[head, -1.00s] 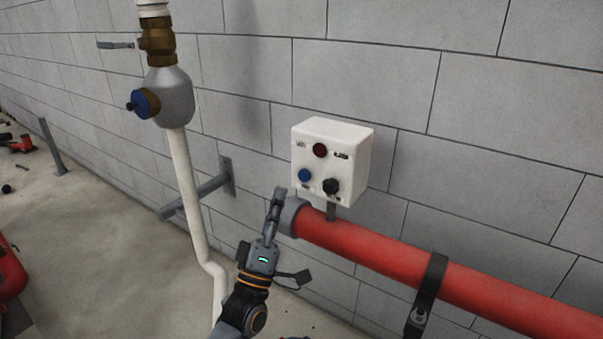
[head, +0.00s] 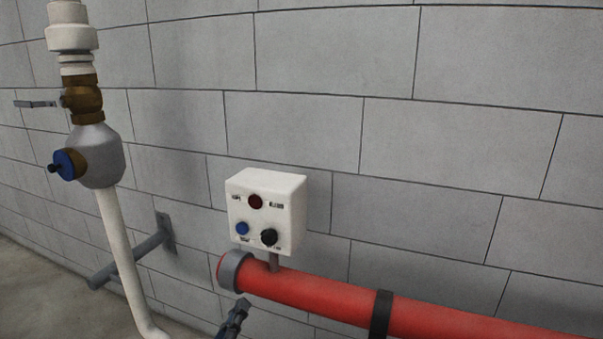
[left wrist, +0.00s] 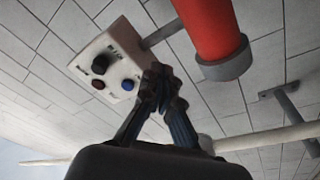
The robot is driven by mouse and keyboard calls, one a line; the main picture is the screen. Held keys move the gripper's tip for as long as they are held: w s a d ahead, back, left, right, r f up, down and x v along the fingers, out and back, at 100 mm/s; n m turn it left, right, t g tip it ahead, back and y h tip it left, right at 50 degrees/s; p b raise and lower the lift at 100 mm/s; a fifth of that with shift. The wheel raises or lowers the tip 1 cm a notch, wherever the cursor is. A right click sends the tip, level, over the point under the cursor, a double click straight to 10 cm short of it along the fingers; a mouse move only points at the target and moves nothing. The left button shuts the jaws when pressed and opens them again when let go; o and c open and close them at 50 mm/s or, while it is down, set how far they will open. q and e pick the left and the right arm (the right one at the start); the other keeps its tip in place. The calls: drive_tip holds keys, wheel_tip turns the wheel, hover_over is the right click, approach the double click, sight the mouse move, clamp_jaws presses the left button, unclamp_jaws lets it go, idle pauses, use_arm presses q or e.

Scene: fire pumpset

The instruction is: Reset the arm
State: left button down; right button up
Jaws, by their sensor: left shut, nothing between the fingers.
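My left gripper (head: 240,305) shows at the bottom of the head view, below the grey end of the red pipe, with its fingers together and nothing held. In the left wrist view the gripper (left wrist: 163,75) is shut, its fingertips pointing up in the picture. The white control box (head: 265,210) is on the block wall above the gripper, apart from it in the head view. It has a dark red lamp (head: 255,202), a blue button (head: 242,229) and a black knob (head: 268,237). The box also shows in the left wrist view (left wrist: 125,50). My right gripper is not in view.
A red pipe (head: 330,298) with a dark clamp (head: 381,315) runs along the wall to the right. At the left, a white pipe (head: 120,245) carries a brass valve (head: 84,100). A grey bracket (head: 135,260) sticks out from the wall. The upper wall is clear.

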use_arm(q)
drive_tip(key=s+a+f+m+g+y, duration=0.2)
drive_tip(key=s+f+m+g+y, duration=0.15)
drive_tip(key=s+f+g, duration=0.8)
drive_tip(key=s+a+f+m+g+y, duration=0.1)
drive_tip(key=s+a+f+m+g, duration=0.1)
drive_tip(key=s+f, duration=0.5)
drive_tip(key=s+a+f+m+g+y, duration=0.1)
drive_tip(key=s+a+f+g, duration=0.15)
drive_tip(key=s, duration=0.85)
wheel_tip(320, 180, down, 22)
drive_tip(key=p, duration=0.1)
drive_tip(key=s+a+f+g+p, duration=0.1)
drive_tip(key=s+a+f+g, duration=0.1)
drive_tip(key=s+f, duration=1.4)
drive_tip(key=shift+s+a+f+m+p, duration=0.2)
drive_tip(key=shift+s+a+m+p, duration=0.25)
drive_tip(key=shift+s, duration=0.4)
